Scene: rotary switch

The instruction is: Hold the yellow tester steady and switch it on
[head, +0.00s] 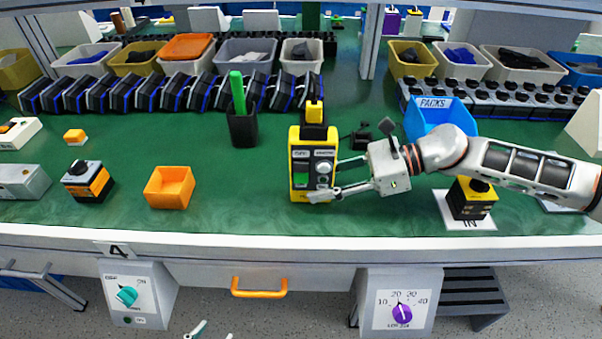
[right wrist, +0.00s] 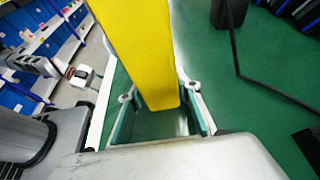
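The yellow tester (head: 293,171) stands upright on the green bench, with a dark front panel, a small green screen and a pale round knob (head: 324,168). My right gripper (head: 327,180) reaches it from the right, fingers spread, one low by its front and one farther back. In the right wrist view the tester's yellow side (right wrist: 145,45) lies between the open fingers (right wrist: 160,110), with gaps visible; I cannot tell whether either finger touches it. My left gripper (head: 212,332) shows only two separated fingertips at the bottom edge of the head view.
An orange tray (head: 169,188) and a black-and-orange switch box (head: 88,182) stand to the left. A black cup with a green stick (head: 239,95) is behind. A yellow-black block (head: 470,198) sits on the right under my right arm. Bench dials hang below the front edge.

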